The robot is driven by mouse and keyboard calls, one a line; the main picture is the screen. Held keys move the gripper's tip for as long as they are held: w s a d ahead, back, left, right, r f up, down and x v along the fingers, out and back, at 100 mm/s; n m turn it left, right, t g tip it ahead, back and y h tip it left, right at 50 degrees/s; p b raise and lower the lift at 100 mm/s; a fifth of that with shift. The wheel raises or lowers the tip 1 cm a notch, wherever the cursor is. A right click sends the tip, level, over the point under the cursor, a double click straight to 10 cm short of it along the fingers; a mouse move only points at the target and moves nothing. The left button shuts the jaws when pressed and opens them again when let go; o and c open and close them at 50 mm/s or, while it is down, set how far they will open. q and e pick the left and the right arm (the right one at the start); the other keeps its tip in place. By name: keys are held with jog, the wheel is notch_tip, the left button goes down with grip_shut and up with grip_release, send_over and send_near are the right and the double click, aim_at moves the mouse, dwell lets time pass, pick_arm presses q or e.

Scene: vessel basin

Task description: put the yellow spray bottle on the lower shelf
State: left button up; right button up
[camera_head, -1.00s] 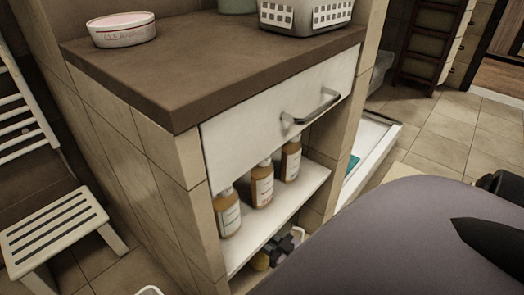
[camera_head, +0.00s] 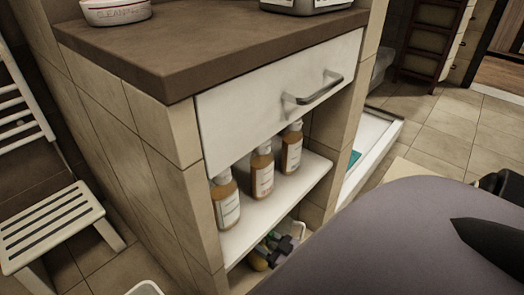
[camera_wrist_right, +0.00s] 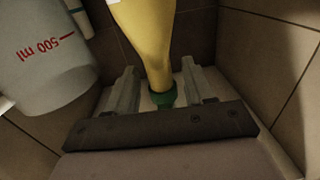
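In the right wrist view, a yellow bottle (camera_wrist_right: 148,40) with a green part (camera_wrist_right: 163,98) at its narrow end lies between the fingers of my right gripper (camera_wrist_right: 162,88). The fingers are apart, with a gap on each side of the bottle. In the head view, the lower shelf space (camera_head: 240,280) is at the bottom of the cabinet, mostly hidden by my arm. A small yellow thing (camera_head: 257,262) shows there beside dark items; I cannot tell if it is the same bottle. My left gripper is not in view.
Several amber bottles stand on the upper white shelf (camera_head: 282,187) under a drawer with a metal handle (camera_head: 318,88). A clear beaker marked 500 ml (camera_wrist_right: 40,60) is close left of the yellow bottle. A slatted stool (camera_head: 50,225) stands left of the cabinet (camera_head: 150,190).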

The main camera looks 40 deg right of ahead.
jog(key=shift+r, duration=0.1)
pick_arm(q)
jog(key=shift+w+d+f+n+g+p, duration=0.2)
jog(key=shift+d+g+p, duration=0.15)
jog(key=shift+p, duration=0.25)
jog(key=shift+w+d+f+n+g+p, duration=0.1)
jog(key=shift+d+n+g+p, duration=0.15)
jog(key=shift+p, duration=0.3)
pick_arm(e)
jog(key=s+d, duration=0.2)
jog(key=s, duration=1)
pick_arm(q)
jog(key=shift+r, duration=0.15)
pick_arm(e)
jog(key=shift+r, duration=0.1)
